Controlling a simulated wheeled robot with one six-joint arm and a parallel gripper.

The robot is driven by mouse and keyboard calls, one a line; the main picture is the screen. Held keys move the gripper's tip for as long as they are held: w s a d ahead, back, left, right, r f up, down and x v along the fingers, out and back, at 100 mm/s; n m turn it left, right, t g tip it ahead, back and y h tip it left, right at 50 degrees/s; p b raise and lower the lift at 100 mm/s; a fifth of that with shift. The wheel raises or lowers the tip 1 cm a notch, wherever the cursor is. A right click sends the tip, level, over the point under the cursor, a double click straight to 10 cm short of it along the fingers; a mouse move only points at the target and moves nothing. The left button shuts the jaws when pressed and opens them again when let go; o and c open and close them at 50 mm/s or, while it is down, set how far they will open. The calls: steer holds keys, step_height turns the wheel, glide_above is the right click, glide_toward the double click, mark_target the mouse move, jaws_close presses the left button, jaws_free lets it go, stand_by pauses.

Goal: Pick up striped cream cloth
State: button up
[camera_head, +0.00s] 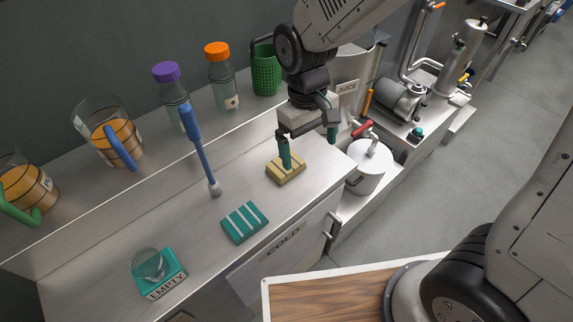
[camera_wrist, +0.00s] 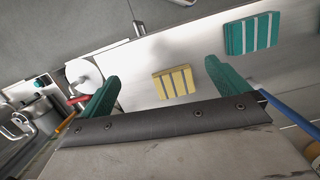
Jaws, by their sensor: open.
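The striped cream cloth (camera_head: 286,174) is a small yellowish folded block with dark stripes, lying on the metal counter near its right end. My gripper (camera_head: 309,148) is above it with green fingers spread apart and nothing between them; one finger overlaps the cloth in the head view. In the wrist view the cream cloth (camera_wrist: 174,83) lies between the two open fingers, beyond the gripper (camera_wrist: 160,85), nearer the middle than either finger. I cannot tell the exact height of the fingers above it.
A teal striped cloth (camera_head: 244,222) lies nearby on the counter (camera_head: 205,245). A blue-handled tool (camera_head: 199,150) stands left of the cream cloth. Bottles, jugs and a green basket (camera_head: 266,75) line the back. A white pot (camera_head: 369,167) stands past the counter's right end.

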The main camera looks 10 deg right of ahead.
steer(key=shift+n+t, duration=0.4)
steer(key=w+a+f, duration=0.1)
steer(key=a, duration=0.1)
steer(key=w+a+f, duration=0.1)
steer(key=w+f, duration=0.1)
steer(key=shift+w+a+f, duration=0.2)
steer(key=shift+a+f, duration=0.1)
steer(key=shift+a, duration=0.05)
steer(key=shift+w+a+r+t+y, duration=0.1)
steer(key=shift+w+a+t+y, duration=0.15)
steer(key=shift+w, duration=0.3)
steer(key=shift+w+a+r+t+y, duration=0.15)
steer(key=shift+w+a+y, duration=0.1)
steer(key=shift+w, duration=0.3)
steer(key=shift+w+f, duration=0.1)
steer(key=shift+f, duration=0.15)
steer(key=f, duration=0.7)
steer(key=shift+s+d+f, duration=0.2)
steer(key=shift+s, duration=0.05)
steer(key=c, duration=1)
steer(key=shift+r, duration=0.2)
